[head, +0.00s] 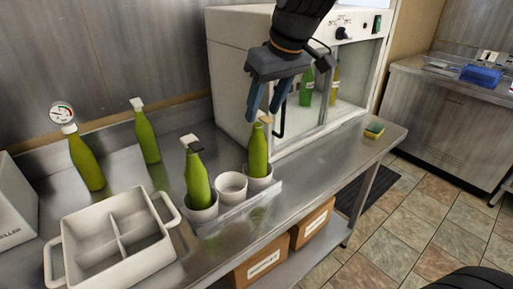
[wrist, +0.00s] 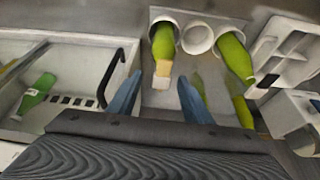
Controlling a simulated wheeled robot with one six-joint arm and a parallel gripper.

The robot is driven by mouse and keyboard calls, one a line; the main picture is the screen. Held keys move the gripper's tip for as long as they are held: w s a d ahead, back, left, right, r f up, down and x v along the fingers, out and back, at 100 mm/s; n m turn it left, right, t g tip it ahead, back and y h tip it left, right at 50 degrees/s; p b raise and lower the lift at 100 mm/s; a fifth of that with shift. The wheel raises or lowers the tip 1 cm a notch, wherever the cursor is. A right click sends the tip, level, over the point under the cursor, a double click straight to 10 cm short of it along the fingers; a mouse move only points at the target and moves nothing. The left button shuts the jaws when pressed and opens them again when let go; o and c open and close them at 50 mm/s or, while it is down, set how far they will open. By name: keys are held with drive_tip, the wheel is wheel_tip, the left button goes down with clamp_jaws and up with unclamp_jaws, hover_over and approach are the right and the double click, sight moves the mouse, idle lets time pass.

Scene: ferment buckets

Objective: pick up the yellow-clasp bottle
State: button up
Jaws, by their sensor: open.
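The yellow-clasp bottle (head: 258,153) is green and stands in the right-hand white cup of a row on the steel counter. Its yellowish clasp shows at its top. In the wrist view the bottle (wrist: 163,42) leans out of its cup, with its clasp end toward the gap between my fingers. My gripper (head: 264,114) hangs above the bottle by the cabinet front, with blue fingers pointing down. In the wrist view my gripper (wrist: 157,98) is open and empty, and the bottle is beyond the fingertips, not between them.
A dark-clasp bottle (head: 197,178) stands in the left cup; the middle cup (head: 231,187) is empty. A white cabinet (head: 234,75) with a black handle (wrist: 110,76) is close to my gripper. A divided tray (head: 70,227) and two white-topped bottles are left. A sponge (head: 374,131) lies right.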

sight(254, 125)
drive_tip(key=shift+a+p+x, duration=0.2)
drive_tip(key=shift+p+x, duration=0.25)
drive_tip(key=shift+x, duration=1.45)
drive_tip(key=shift+a+p+x, duration=0.2)
drive_tip(key=shift+p+x, duration=0.2)
drive_tip(key=shift+x, duration=1.5)
drive_tip(key=shift+w+r, duration=0.15)
drive_tip(key=shift+c, duration=0.2)
drive_tip(key=shift+d, duration=0.1)
clamp_jaws()
